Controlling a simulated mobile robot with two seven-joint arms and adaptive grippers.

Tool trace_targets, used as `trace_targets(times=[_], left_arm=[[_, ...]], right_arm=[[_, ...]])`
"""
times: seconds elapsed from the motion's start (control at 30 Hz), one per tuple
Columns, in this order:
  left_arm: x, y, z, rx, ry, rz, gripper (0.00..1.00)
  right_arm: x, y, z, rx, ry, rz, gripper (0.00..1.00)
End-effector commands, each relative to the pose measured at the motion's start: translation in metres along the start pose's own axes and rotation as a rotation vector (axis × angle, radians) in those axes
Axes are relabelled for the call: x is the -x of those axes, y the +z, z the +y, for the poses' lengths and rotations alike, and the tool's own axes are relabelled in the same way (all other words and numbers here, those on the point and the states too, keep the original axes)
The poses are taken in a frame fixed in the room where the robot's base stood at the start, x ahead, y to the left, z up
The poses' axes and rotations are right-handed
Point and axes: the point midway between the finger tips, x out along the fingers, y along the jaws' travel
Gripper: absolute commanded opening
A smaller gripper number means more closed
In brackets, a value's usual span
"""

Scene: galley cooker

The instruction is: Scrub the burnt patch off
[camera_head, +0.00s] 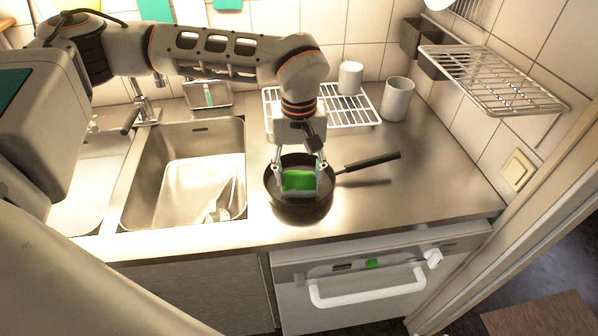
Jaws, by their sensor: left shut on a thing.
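A dark frying pan (303,211) sits on the steel worktop in the middle of the view, its black handle (371,162) pointing to the right and back. My left gripper (299,182) reaches down into the pan from above. It is shut on a green sponge (298,180), held low inside the pan. I cannot tell whether the sponge touches the pan's bottom. The burnt patch cannot be made out; the sponge and gripper cover much of the pan's inside. My right gripper is not in view.
A sink (188,170) with a tap lies to the left. Behind the pan, a white wire rack (283,108) holds a white cup (350,78); another cup (396,99) stands beside it. A wire shelf (495,82) juts from the right wall. The worktop right of the pan is clear.

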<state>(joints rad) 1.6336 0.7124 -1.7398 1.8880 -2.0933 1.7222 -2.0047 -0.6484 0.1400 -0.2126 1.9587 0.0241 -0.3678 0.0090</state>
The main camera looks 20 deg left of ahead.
Motion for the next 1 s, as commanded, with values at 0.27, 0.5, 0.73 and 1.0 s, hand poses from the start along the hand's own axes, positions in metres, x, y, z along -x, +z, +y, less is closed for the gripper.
trace_targets(times=[0.27,0.5,0.73,1.0], left_arm=[[-0.004,0.0,0.0,0.0,-0.001,0.0,0.3],[-0.008,0.0,0.0,0.0,-0.001,0.0,0.3],[-0.011,0.0,0.0,0.0,-0.001,0.0,0.3],[-0.014,0.0,0.0,0.0,0.0,0.0,0.3]], right_arm=[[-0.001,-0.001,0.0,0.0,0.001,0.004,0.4],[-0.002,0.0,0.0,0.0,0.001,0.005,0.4],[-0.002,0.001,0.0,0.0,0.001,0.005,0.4],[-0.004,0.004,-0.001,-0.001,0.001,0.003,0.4]])
